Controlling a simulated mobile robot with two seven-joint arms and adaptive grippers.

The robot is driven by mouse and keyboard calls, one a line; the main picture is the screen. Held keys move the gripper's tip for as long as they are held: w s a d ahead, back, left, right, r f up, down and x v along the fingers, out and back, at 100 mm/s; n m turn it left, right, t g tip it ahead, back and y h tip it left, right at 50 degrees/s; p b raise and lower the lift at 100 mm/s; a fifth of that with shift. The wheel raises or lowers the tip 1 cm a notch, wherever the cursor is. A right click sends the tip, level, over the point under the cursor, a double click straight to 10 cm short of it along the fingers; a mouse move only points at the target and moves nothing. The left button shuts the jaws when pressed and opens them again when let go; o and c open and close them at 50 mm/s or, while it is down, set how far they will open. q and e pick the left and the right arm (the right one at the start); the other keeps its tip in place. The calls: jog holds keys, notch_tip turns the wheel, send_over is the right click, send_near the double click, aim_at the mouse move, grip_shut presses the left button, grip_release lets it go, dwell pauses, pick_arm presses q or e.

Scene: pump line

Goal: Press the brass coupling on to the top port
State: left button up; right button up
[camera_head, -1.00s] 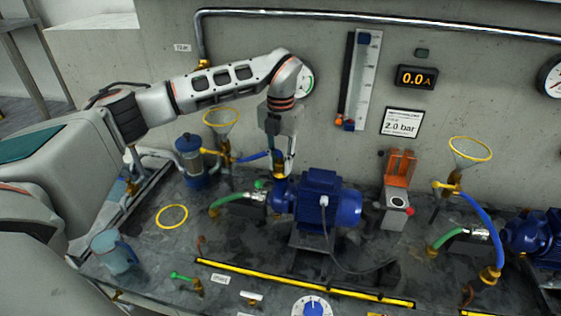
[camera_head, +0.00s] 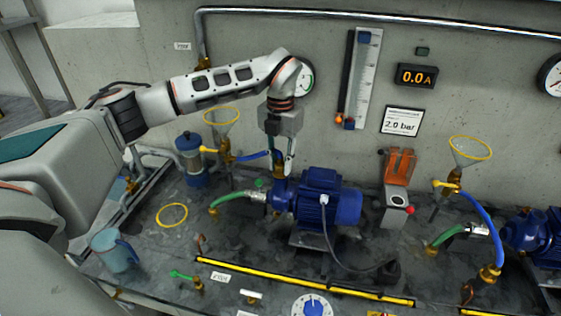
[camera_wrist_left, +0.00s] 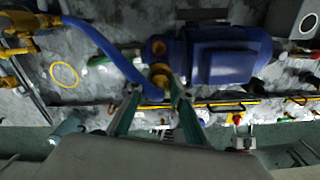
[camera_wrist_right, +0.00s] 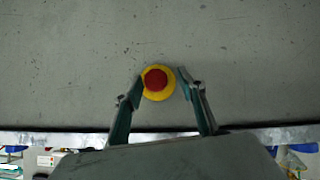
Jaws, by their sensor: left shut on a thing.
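The brass coupling (camera_head: 280,171) is at the end of the blue hose, at the top port of the blue pump (camera_head: 327,199). In the left wrist view, the coupling (camera_wrist_left: 160,77) sits between the fingertips, over the pump's port. My left gripper (camera_head: 280,162) points down and is shut on the coupling. Its fingers partly hide the joint, so I cannot tell whether the coupling is fully seated. My right gripper (camera_wrist_right: 160,77) is open in its wrist view, with a red button on a yellow base beyond its fingertips. It does not show in the head view.
The blue hose (camera_wrist_left: 105,47) runs left to a brass valve below a yellow-rimmed funnel (camera_head: 220,121). A green hose (camera_head: 232,197) lies left of the pump. A yellow ring (camera_head: 172,216) and blue jug (camera_head: 113,252) are at the left. An orange-covered box (camera_head: 397,185) stands right.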

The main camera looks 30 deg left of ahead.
pick_arm(q)
jog(key=shift+f, duration=0.2)
jog(key=o, duration=1.1)
jog(key=shift+o, duration=0.2)
jog(key=shift+r, duration=3.05)
notch_tip(320, 180, up, 12)
